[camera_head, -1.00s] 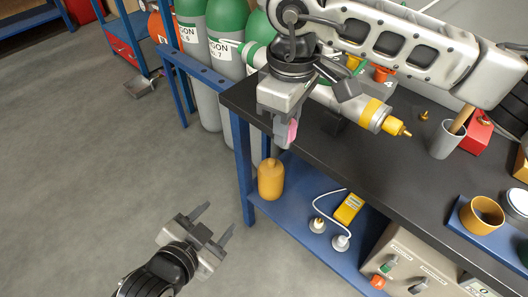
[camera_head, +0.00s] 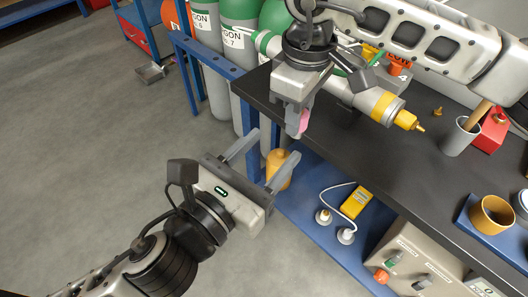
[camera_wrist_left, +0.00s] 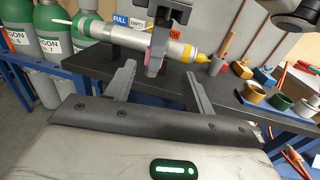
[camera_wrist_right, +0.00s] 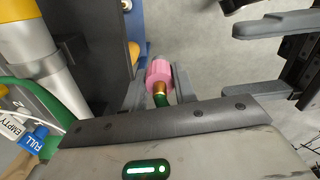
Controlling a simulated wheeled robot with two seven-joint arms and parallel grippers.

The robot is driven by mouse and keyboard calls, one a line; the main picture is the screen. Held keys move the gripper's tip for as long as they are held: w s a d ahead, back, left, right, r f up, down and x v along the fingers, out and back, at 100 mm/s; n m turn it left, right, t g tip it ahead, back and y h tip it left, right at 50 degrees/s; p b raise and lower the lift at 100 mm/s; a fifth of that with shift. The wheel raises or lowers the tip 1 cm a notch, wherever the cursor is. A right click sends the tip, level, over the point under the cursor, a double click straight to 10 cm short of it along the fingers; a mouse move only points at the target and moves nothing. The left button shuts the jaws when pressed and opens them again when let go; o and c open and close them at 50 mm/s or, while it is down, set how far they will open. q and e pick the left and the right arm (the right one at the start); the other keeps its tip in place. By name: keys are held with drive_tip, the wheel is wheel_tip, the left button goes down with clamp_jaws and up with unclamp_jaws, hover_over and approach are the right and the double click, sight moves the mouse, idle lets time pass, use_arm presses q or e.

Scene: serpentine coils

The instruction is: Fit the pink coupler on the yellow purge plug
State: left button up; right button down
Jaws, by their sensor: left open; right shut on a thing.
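The pink coupler (camera_head: 304,122) is in my right gripper (camera_head: 299,124), which points down past the bench's near edge. In the right wrist view the pink coupler (camera_wrist_right: 159,72) sits between the shut fingers, with a brass and green end towards the palm. The yellow purge plug (camera_head: 405,119), with a thin brass tip, is on the right end of a silver cylinder above the bench. It also shows in the left wrist view (camera_wrist_left: 194,56). My left gripper (camera_head: 276,145) is open and empty, below and left of the coupler, facing the bench.
The black bench top (camera_head: 365,150) has a grey cup (camera_head: 461,136), a red box (camera_head: 492,130) and a yellow cup (camera_head: 491,214) on it. A blue lower shelf (camera_head: 290,205) holds a yellow meter (camera_head: 356,202). Green-topped gas cylinders (camera_head: 238,40) stand behind.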

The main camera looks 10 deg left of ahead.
sight(302, 120)
use_arm(q)
drive_tip(key=x, duration=1.1)
drive_tip(key=shift+w+d, duration=0.25)
drive_tip(key=c, duration=1.1)
drive_tip(key=shift+s+d+r, duration=0.1)
drive_tip(key=shift+s+d, duration=0.05)
drive_tip(key=shift+c, duration=0.2)
use_arm(e)
drive_tip(key=c, duration=1)
unclamp_jaws()
drive_tip(key=shift+a, duration=0.1)
drive_tip(key=shift+c, duration=0.2)
drive_tip(key=shift+r, duration=0.1)
